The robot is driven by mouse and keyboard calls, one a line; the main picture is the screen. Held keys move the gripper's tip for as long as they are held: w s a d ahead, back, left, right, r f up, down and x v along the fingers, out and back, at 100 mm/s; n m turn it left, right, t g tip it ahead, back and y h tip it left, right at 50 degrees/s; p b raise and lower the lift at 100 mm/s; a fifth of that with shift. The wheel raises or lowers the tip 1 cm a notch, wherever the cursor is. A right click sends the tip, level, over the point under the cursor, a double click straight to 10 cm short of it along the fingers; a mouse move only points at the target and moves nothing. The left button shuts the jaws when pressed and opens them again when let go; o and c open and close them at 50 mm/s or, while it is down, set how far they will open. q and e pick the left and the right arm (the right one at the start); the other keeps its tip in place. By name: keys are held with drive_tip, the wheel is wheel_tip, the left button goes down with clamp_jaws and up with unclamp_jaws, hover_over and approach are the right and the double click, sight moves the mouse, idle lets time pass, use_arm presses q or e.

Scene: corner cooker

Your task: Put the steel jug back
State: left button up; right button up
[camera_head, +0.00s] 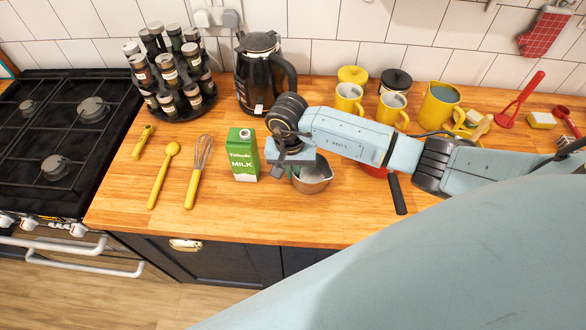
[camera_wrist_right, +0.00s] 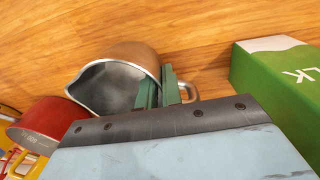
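The steel jug (camera_head: 316,176) is on the wooden counter, right of the milk carton, partly covered by my right gripper. In the right wrist view the jug (camera_wrist_right: 96,84) lies with its open mouth and spout showing, its handle (camera_wrist_right: 190,92) toward the milk carton. My right gripper (camera_head: 292,166) is over the jug's left side. Its two green fingers (camera_wrist_right: 159,90) are close together at the jug's handle-side wall, one over the mouth and one outside, pinching the rim. Whether the jug is clear of the counter is hard to tell. My left gripper is not in view.
The milk carton (camera_head: 243,155) stands close left of the gripper. A red measuring pot (camera_wrist_right: 42,125) is beside the jug, its dark handle (camera_head: 397,194) toward the front edge. The front-middle counter is clear.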

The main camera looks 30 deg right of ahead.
drive_tip(key=o, duration=0.3)
drive_tip(key=shift+r, duration=0.1)
drive_tip(key=shift+r+p, duration=0.2)
drive_tip(key=shift+p, duration=0.1)
wheel_tip(320, 180, up, 12)
drive_tip(key=b, duration=0.2)
drive_tip(key=shift+w+a, duration=0.15)
drive_tip(key=shift+a, duration=0.2)
drive_tip(key=shift+a+f, duration=0.1)
drive_tip(key=shift+f, duration=0.05)
